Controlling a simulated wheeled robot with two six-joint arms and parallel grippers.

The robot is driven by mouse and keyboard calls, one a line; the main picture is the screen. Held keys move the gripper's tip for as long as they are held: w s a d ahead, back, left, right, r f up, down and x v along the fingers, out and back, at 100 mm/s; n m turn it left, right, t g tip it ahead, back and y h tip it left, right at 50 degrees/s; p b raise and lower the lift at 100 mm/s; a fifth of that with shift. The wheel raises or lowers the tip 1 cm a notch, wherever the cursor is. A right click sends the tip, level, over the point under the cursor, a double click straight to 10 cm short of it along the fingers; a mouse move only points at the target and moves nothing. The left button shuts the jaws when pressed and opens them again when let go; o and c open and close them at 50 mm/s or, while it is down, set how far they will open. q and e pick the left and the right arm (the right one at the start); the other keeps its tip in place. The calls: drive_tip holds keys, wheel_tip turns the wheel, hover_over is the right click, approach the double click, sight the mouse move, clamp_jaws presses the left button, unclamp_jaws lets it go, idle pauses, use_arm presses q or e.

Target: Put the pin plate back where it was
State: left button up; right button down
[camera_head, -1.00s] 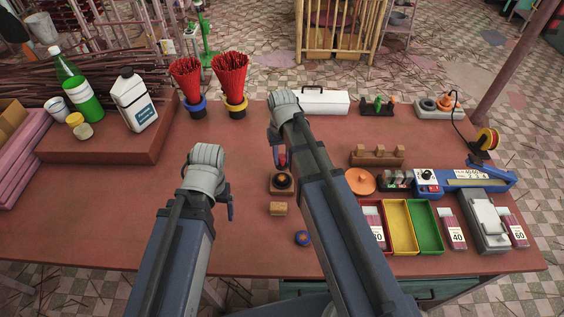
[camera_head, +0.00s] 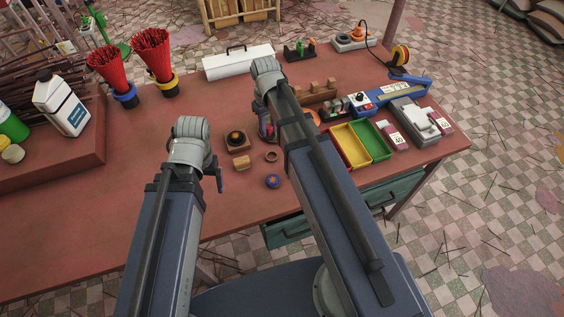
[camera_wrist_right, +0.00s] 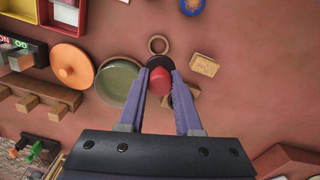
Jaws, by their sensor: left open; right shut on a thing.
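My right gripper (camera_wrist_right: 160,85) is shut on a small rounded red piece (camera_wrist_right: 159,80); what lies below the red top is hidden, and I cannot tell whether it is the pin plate. In the head view the right gripper (camera_head: 265,126) is just right of a square wooden stand (camera_head: 236,149) with a dark round centre. The stand is partly hidden behind a finger in the wrist view. A thin ring (camera_wrist_right: 158,38), a wooden block (camera_wrist_right: 204,65) and a blue disc with an orange star (camera_wrist_right: 192,5) lie nearby. My left gripper (camera_head: 219,178) is open and empty.
A green round dish (camera_wrist_right: 118,82) lies beside the held piece, next to an orange lid (camera_wrist_right: 72,67). A wooden rack (camera_head: 318,94), yellow tray (camera_head: 349,147) and green tray (camera_head: 371,141) stand right of my right arm. The left-front table is clear.

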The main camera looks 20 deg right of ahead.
drive_tip(key=shift+s+d, duration=0.1)
drive_tip(key=shift+d, duration=0.15)
drive_tip(key=shift+f, duration=0.2)
use_arm(q)
wheel_tip(320, 180, down, 10)
drive_tip(key=b, duration=1)
drive_tip(key=shift+d, duration=0.15)
use_arm(e)
wheel_tip(320, 180, down, 10)
drive_tip(key=shift+r, duration=0.15)
use_arm(q)
drive_tip(key=shift+f, duration=0.1)
drive_tip(key=shift+f+b, duration=0.55)
drive_tip(key=shift+b, duration=0.1)
use_arm(e)
drive_tip(key=shift+f, duration=0.6)
drive_tip(key=c, duration=0.6)
unclamp_jaws()
use_arm(q)
drive_tip(key=shift+r, duration=0.15)
use_arm(e)
drive_tip(key=shift+r, duration=0.15)
